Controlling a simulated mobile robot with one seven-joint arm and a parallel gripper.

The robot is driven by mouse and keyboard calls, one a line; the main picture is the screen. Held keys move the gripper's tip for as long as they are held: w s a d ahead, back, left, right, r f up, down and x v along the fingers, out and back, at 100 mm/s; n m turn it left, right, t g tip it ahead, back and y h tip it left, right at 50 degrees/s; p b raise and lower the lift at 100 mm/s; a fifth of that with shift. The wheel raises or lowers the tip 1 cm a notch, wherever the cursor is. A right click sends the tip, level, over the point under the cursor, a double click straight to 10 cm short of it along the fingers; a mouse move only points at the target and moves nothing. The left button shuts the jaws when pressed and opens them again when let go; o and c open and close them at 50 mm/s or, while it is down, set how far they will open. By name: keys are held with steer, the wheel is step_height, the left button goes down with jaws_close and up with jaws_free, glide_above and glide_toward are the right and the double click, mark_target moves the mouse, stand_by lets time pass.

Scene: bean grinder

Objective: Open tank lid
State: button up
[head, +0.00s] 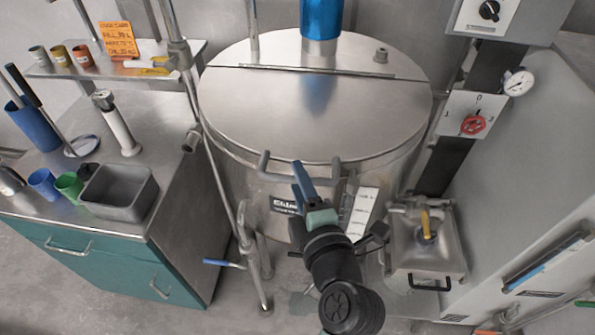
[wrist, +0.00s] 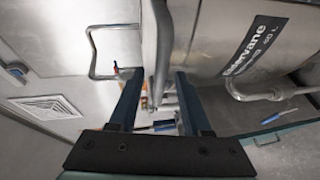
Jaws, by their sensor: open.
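The large steel tank (head: 270,195) stands in the middle of the head view. Its round lid (head: 275,120) lies flat and closed, with a hinge line across the back. A grey bar handle (head: 264,165) sticks out at the lid's front edge. My gripper (head: 303,180) is at that handle, reaching up from below, and hides part of it. In the wrist view the two fingers (wrist: 157,85) are apart, with a grey bar (wrist: 150,35) showing between them, likely the lid handle. I cannot tell whether a finger touches it.
A steel bench (head: 80,190) with cups and a grey bin (head: 118,192) stands at the left. A pipe with a blue-handled valve (head: 222,263) stands left of my arm. A small lidded vessel (head: 425,252) and a grey cabinet (head: 535,170) stand at the right.

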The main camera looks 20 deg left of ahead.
steer(key=shift+w+a+f, duration=0.1)
steer(key=shift+w+a, duration=0.35)
steer(key=shift+w, duration=0.1)
jaws_close()
stand_by(1.1)
